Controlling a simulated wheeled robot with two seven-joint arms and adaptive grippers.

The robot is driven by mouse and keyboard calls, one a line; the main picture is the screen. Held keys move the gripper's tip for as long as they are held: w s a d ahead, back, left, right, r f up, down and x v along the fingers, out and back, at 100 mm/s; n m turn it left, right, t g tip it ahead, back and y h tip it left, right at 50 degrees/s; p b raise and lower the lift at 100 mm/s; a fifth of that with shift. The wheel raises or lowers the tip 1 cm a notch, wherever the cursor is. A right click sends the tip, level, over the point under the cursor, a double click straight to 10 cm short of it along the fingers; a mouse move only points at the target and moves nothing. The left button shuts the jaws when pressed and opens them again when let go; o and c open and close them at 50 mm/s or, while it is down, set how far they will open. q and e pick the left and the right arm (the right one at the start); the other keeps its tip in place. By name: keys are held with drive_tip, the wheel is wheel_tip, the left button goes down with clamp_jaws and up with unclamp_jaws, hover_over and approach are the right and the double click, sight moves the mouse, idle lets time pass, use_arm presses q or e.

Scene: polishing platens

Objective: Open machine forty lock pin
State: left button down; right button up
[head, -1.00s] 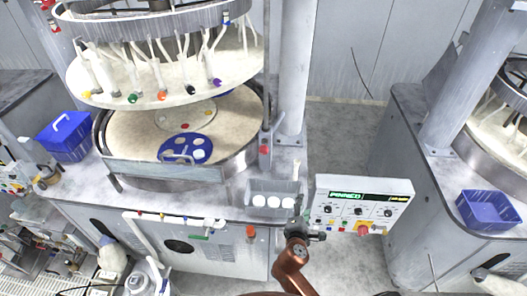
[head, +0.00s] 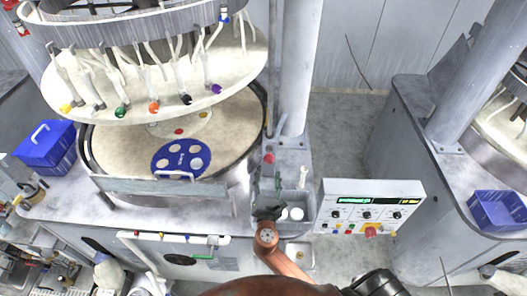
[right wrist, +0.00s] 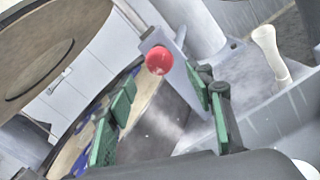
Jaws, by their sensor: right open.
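The lock pin shows as a red knob (head: 268,158) on a grey bracket at the right side of the big round polishing machine (head: 112,188). In the right wrist view the red knob (right wrist: 159,60) sits on its grey bracket near the top middle. My right gripper (head: 266,188) is open, just in front of the knob in the head view. In the right wrist view its green-padded fingers (right wrist: 163,88) stand apart, with the knob beyond their tips and between them. They do not appear to touch it. My left gripper is not in view.
A control panel (head: 368,198) with a small green display stands to the right. A column (head: 306,75) rises behind the knob. Blue bins (head: 45,147) stand farther off.

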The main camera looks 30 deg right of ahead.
sight(269, 162)
drive_tip(key=shift+w+d, duration=0.2)
drive_tip(key=shift+w, duration=0.8)
drive_tip(key=x, duration=0.2)
drive_tip(key=p+x, duration=0.1)
drive_tip(key=x, duration=0.2)
drive_tip(key=shift+s+d+r, duration=0.15)
drive_tip(key=shift+s+d, duration=0.1)
drive_tip(key=shift+w+d+p, duration=0.35)
drive_tip(key=shift+w, duration=0.2)
drive_tip(key=c, duration=0.7)
clamp_jaws()
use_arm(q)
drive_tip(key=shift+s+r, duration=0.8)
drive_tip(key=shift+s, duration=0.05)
